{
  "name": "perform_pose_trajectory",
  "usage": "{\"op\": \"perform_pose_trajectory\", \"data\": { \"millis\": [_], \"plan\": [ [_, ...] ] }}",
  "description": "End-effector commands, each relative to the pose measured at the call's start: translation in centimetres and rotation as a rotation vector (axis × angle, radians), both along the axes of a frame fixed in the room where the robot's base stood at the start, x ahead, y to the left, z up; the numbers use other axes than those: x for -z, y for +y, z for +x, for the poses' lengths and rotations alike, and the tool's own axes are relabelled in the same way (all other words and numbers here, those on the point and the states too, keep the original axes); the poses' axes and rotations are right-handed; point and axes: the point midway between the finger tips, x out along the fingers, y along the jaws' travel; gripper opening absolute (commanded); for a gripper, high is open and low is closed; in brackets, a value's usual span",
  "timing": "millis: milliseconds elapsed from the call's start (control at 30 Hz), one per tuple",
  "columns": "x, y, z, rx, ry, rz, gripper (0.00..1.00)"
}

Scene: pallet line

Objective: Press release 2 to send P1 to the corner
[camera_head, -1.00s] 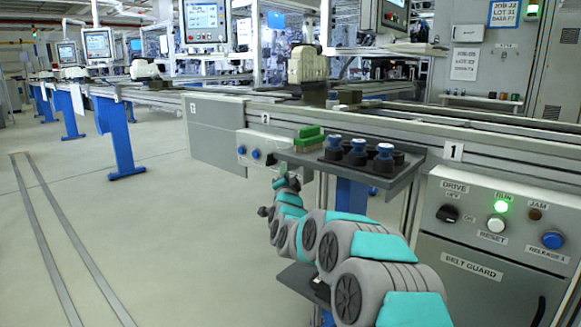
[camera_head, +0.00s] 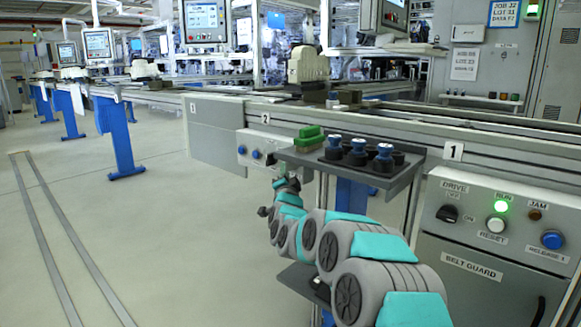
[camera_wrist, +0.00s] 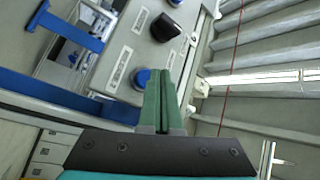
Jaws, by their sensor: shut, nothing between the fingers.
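My gripper (camera_wrist: 160,74) has its green fingers together and empty. In the wrist view the tips are over the grey control panel (camera_wrist: 118,45), just right of a blue button (camera_wrist: 140,77). I cannot tell if they touch the panel. A second blue button (camera_wrist: 174,2) is at the top edge; the labels are too blurred to read. In the head view this panel (camera_head: 249,141) sits below the rail sign 2, with two blue buttons (camera_head: 256,154). My gripper (camera_head: 282,170) is just right of them. A beige part (camera_head: 308,65) rides on the line behind; I see no P1 mark.
The station 1 panel (camera_head: 487,235) at the right has a lit green RUN lamp. The floor at left is clear.

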Motion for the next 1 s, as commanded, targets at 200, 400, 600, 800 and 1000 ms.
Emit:
{"op": "perform_pose_trajectory", "data": {
  "millis": [200, 400, 600, 800, 1000],
  "plan": [
    [0.02, -0.03, 0.03, 0.000, 0.000, 0.000, 0.00],
    [0.16, -0.41, 0.44, 0.002, -0.001, 0.000, 0.00],
    [-0.04, -0.58, 0.66, 0.001, -0.001, 0.000, 0.00],
    [-0.04, -0.55, 0.66, 0.000, 0.000, 0.000, 0.00],
    [-0.01, -0.63, 0.76, 0.000, 0.000, 0.000, 0.00]
  ]
}}
